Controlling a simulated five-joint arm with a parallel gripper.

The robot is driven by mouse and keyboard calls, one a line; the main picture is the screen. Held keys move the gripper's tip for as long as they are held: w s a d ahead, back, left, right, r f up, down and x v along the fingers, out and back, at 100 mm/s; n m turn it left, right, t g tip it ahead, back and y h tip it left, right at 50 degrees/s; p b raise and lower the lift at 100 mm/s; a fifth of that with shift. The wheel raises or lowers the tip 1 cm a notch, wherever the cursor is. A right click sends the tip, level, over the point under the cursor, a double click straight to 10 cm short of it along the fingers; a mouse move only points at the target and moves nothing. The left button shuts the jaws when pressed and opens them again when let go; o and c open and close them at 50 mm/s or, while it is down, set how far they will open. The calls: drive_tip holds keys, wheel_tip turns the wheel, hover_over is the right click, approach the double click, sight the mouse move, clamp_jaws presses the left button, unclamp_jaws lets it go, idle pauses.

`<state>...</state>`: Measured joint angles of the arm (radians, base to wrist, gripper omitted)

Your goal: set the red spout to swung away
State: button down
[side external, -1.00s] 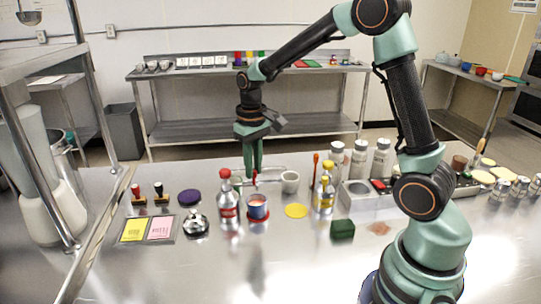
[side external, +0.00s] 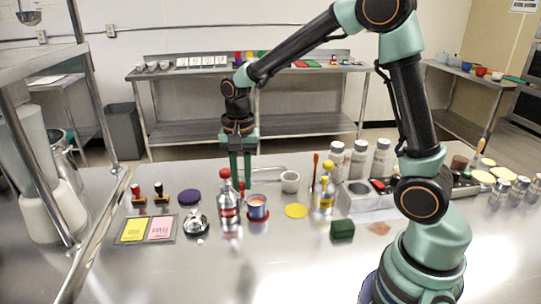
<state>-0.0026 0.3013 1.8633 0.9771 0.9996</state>
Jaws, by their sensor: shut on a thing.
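A small red part of the spout (side external: 242,187) shows at my gripper's fingertips, behind the red-capped bottle (side external: 228,203). A thin pale tube (side external: 268,168) runs right from beside the fingers, behind the white cup (side external: 290,181); I cannot tell how it joins the red part. My gripper (side external: 240,181) points straight down and is shut on the red spout. The fingers and the bottle hide much of the spout, so its exact angle is unclear.
A bell (side external: 195,225) is front left. The front counter is mostly clear.

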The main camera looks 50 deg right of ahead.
drive_tip(key=shift+w+a+r+m, duration=0.1)
drive_tip(key=shift+w+a+m, duration=0.1)
drive_tip(key=shift+a+m, duration=0.45)
drive_tip(key=shift+d+m, duration=0.1)
drive_tip(key=shift+m, duration=0.15)
drive_tip(key=c, duration=0.8)
unclamp_jaws()
drive_tip(key=shift+o, duration=0.2)
wheel_tip(320, 180, up, 12)
drive_tip(key=s+d+f+n+t, duration=0.1)
drive_tip(key=s+n+t, duration=0.4)
drive_tip(key=s+n, duration=0.7)
drive_tip(key=shift+n+t, duration=0.3)
drive_tip(key=shift+n, duration=0.3)
